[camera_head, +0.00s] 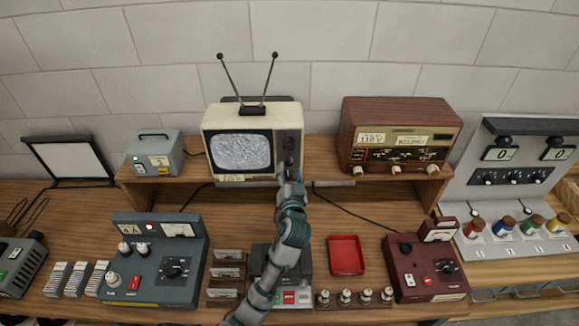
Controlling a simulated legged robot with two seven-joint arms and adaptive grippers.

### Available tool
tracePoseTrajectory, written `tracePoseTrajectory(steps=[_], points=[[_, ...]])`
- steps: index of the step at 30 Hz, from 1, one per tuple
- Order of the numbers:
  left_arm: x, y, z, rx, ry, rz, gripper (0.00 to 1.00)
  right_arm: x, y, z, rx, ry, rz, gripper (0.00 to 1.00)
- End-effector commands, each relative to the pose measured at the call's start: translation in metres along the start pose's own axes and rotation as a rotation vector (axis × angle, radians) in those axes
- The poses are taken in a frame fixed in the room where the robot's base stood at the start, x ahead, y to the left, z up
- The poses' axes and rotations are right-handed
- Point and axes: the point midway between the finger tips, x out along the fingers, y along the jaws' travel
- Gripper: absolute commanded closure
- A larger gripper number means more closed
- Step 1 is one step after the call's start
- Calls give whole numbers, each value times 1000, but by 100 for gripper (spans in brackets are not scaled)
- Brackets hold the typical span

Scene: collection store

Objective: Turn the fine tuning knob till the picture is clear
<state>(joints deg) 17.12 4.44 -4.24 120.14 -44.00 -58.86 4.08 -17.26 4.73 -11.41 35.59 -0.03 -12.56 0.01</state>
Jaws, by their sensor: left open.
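The old television (254,140) stands on the raised shelf at the middle, with two antenna rods on top. Its screen (240,152) shows grey, noisy static. A dark control panel (289,150) runs down the right side of its front. My left gripper (287,178) is open, just below and in front of that panel. It covers the panel's lower part, so I cannot see the fine tuning knob clearly or tell whether the fingers touch it. My left arm rises from the bottom middle. My right gripper is not in view.
A wooden radio (400,135) stands right of the television, a small grey box (155,152) left of it. Below are a grey meter console (155,260), a red tray (346,255) and a dark red control box (427,268). The bench strip beside the red tray is clear.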

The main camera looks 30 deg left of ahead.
Motion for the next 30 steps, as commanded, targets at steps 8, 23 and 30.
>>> tracePoseTrajectory(steps=[8, 23, 30], points=[[-61, 2, 2, -1, -4, 3, 47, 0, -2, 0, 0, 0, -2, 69], [-85, 2, 2, 2, -4, 2, 47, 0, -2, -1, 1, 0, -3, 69], [-85, 2, 2, 2, -3, 2, 47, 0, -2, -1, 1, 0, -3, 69]])
